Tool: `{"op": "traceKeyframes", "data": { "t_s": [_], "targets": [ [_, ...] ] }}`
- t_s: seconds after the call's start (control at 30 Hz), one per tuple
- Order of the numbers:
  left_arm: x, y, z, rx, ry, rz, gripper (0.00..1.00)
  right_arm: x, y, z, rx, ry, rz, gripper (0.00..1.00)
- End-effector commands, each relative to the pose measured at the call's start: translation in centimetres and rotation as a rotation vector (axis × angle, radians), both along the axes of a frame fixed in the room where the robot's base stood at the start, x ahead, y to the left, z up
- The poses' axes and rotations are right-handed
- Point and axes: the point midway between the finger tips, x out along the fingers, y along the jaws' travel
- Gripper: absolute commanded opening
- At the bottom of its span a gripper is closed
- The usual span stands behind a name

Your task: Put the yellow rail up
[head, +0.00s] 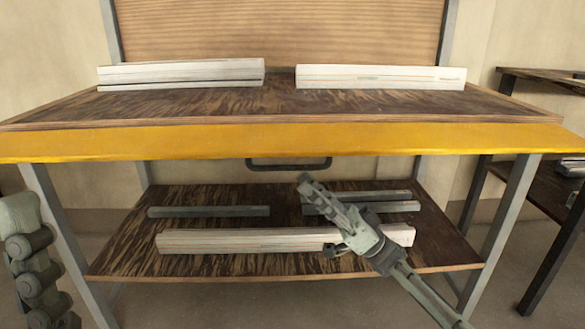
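A long yellow rail (290,140) runs level across the front of the bench in the head view, just below the edge of the dark wood top (280,106). It spans almost the whole picture width. My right gripper (306,184) reaches up from the lower right, in front of the lower shelf. It shows below the rail, apart from it in the picture. I see it nearly edge-on, so I cannot tell whether its fingers are apart. I see nothing held in it. Part of my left arm shows at the left edge; its gripper is not in view.
Two white profiles (180,73) (380,77) lie on the bench top. The lower shelf (120,255) holds a white profile (240,240) and several grey bars (208,211). A dark handle (289,166) shows below the rail. Another rack (535,197) stands at the right.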

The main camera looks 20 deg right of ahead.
Motion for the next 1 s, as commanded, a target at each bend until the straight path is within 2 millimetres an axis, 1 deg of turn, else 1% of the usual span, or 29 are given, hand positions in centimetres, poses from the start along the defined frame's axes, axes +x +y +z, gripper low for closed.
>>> {"op": "traceKeyframes", "data": {
  "t_s": [0.03,0.1,0.2,0.33,0.5,0.73,0.9,1.0],
  "targets": [
    [0.1,0.0,0.0,0.001,0.004,0.000,0.70,0.2,0.6,0.8,0.002,-0.004,0.002,0.31],
    [0.1,0.0,0.0,0.002,0.007,0.000,0.70,0.5,1.4,1.6,0.002,-0.004,0.000,0.31],
    [0.2,-0.1,0.0,0.003,0.009,0.000,0.70,1.0,2.4,2.7,0.003,-0.004,0.000,0.31],
    [0.2,-0.1,0.0,0.003,0.009,0.000,0.70,1.4,3.5,3.8,0.001,-0.002,-0.002,0.31],
    [0.2,-0.1,0.0,0.003,0.009,0.000,0.70,1.7,4.1,4.4,0.001,-0.001,-0.002,0.31],
    [0.2,-0.1,0.0,0.003,0.009,0.000,0.70,1.7,4.1,4.4,0.001,0.000,-0.003,0.31],
    [0.2,-0.1,0.0,0.003,0.009,0.000,0.70,1.7,4.1,4.4,0.001,0.000,-0.003,0.10],
    [0.2,-0.1,0.0,0.003,0.009,-0.001,0.70,1.7,4.1,4.4,0.001,0.001,-0.004,0.00]
  ]
}}
